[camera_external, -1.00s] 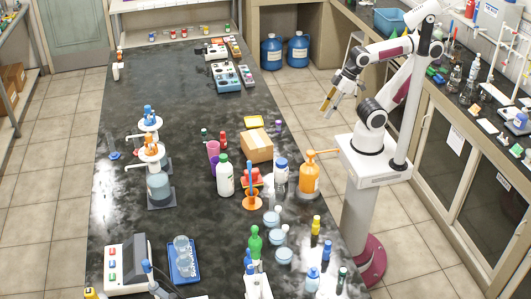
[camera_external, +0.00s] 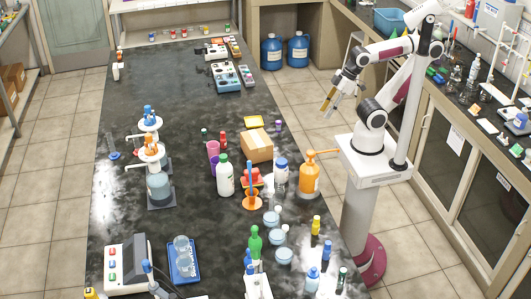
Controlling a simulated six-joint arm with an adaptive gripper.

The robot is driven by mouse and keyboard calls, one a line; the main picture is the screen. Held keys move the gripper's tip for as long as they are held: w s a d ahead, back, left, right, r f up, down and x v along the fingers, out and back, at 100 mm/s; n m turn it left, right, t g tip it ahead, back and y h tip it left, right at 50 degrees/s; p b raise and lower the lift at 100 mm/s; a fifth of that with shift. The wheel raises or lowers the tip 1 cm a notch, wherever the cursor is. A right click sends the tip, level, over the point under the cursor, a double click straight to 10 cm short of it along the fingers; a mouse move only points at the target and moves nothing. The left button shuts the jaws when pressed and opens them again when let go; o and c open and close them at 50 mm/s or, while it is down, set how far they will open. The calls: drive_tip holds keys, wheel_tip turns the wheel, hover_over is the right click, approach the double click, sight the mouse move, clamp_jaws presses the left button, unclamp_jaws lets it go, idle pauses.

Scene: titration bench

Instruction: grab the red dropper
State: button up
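A small red piece (camera_external: 222,139) stands on the dark bench, left of the cardboard box. It may be the red dropper, but it is too small to be sure. My gripper (camera_external: 328,108) hangs in the air over the floor, right of the bench and well away from the red piece. Its two fingers point down and look apart, with nothing between them.
The cardboard box (camera_external: 257,146), white bottle (camera_external: 225,180), purple cup (camera_external: 213,149) and orange pump bottle (camera_external: 310,178) crowd the area near the red piece. The bench's far-left middle is clear.

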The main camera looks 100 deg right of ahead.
drive_tip(key=shift+w, duration=0.1)
drive_tip(key=w+d+r+t+h, duration=0.1)
drive_tip(key=w+d+t, duration=0.1)
drive_tip(key=w+d, duration=0.6)
drive_tip(key=w+d+r+n+t+h, duration=0.15)
drive_tip(key=w+d, duration=0.25)
drive_tip(key=w, duration=0.8)
drive_tip(key=w+d+r+t+h, duration=0.1)
drive_tip(key=w+d+r+t, duration=0.1)
drive_tip(key=w+d, duration=0.6)
drive_tip(key=w+d+f+n+t+y, duration=0.1)
drive_tip(key=w+f+n+t+y, duration=0.15)
drive_tip(key=w+f, duration=0.55)
drive_tip(key=n+g+y, duration=0.2)
drive_tip(key=y, duration=0.6)
approach(223, 140)
drive_tip(key=shift+w+a+r, duration=0.1)
drive_tip(key=shift+w+r, duration=0.55)
drive_tip(key=shift+r, duration=0.35)
drive_tip(key=shift+w+a+f+h, duration=0.15)
drive_tip(key=shift+w+a+f, duration=0.15)
drive_tip(key=shift+w, duration=0.25)
drive_tip(key=shift+w+a+f+h, duration=0.2)
drive_tip(key=shift+w+a, duration=0.1)
drive_tip(key=shift+w, duration=0.2)
